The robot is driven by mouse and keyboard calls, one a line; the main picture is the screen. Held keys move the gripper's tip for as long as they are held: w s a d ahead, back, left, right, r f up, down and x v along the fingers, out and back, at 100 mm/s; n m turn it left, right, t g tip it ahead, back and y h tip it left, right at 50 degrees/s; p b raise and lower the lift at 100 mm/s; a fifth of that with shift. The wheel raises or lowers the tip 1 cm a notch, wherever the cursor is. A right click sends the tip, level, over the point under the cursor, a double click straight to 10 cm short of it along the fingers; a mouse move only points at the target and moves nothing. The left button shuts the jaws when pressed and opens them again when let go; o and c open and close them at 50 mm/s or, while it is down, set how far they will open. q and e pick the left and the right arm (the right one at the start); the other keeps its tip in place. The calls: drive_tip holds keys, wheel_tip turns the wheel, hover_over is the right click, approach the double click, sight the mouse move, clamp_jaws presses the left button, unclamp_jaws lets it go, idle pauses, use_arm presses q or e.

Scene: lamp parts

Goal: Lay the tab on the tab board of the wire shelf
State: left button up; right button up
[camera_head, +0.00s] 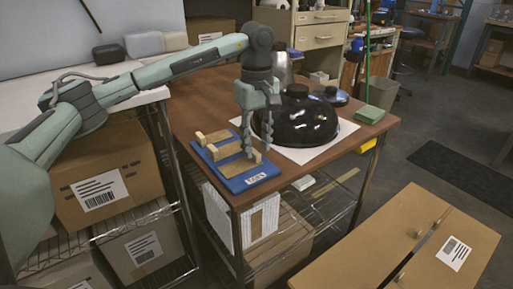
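The blue tab board (262,177) lies on the near left part of the brown table top. It bears light wooden strips and small upright blocks, and a white label on its front edge. A flat wooden piece (236,166) lies on it; I cannot tell for sure which piece is the tab. My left gripper (258,150) points down over the board's right side. Its two fingers stand apart, with no held thing visible between them. The fingertips are close to a small wooden block (257,157); contact is unclear. My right gripper is not in view.
A glossy black dome (300,122) on a white sheet stands right beside the gripper. A green block (369,115) lies at the table's right corner. A wire shelf (140,218) with cardboard boxes stands at left. A large carton (420,245) is at lower right.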

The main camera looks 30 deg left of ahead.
use_arm(q)
wheel_tip(320, 180, up, 10)
drive_tip(key=shift+r, duration=0.2)
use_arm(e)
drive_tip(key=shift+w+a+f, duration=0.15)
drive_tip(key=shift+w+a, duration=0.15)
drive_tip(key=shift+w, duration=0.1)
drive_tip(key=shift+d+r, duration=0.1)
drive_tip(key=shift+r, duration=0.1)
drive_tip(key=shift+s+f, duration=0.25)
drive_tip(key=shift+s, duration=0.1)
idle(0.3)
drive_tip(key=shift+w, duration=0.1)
